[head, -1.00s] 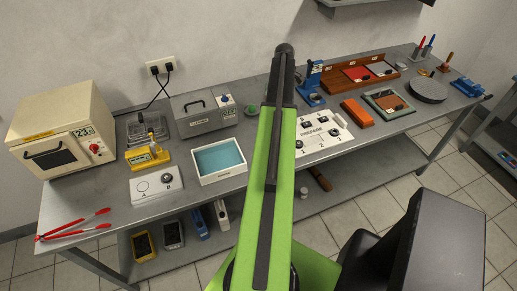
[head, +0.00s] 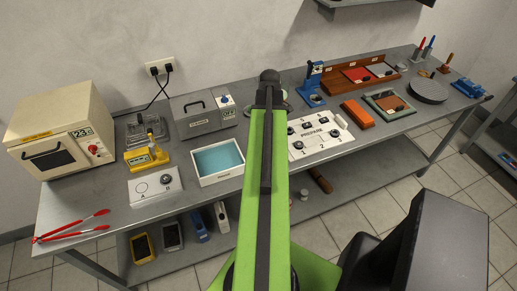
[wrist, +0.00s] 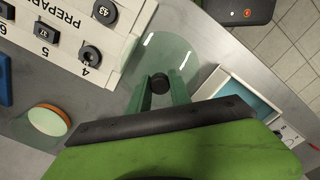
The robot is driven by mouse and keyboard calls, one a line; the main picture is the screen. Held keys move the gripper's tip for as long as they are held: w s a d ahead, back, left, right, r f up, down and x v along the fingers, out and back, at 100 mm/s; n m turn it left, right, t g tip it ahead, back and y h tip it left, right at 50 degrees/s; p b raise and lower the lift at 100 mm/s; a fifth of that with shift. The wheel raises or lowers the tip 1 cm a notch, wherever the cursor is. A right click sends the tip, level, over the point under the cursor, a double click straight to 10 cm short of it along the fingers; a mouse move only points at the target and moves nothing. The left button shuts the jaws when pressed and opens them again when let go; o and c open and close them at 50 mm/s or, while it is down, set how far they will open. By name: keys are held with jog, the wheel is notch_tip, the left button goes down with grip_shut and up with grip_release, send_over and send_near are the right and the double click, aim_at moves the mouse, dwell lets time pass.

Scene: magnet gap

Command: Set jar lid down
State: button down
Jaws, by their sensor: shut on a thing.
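In the wrist view my gripper (wrist: 160,90) has its two green fingers shut on the black knob of the jar lid (wrist: 163,50). The lid is a clear, round glass disc that spreads out beyond the fingertips. It lies over the grey bench top, beside the white numbered board. I cannot tell whether it touches the bench. In the head view my arm hides the gripper and most of the lid.
The white board (head: 322,134) with numbered weights is right of my arm. A white tray with a teal inside (head: 217,162) is left of it. A grey box (head: 203,112) stands behind the tray. Bare bench (wrist: 105,115) shows between the vessel and my fingers.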

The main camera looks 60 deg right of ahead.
jog(key=w+f, duration=0.1)
jog(key=w+f+b, duration=0.1)
jog(key=w, duration=0.1)
jog(key=shift+a, duration=0.4)
jog(key=shift+w+a, duration=0.1)
jog(key=shift+w, duration=0.05)
notch_tip(320, 180, down, 4)
jog(key=b, duration=0.4)
jog(key=shift+f, duration=0.25)
jog(key=shift+r, duration=0.25)
jog(key=shift+f, duration=0.2)
jog(key=c, duration=1.2)
grip_release()
jog(key=shift+r, duration=0.1)
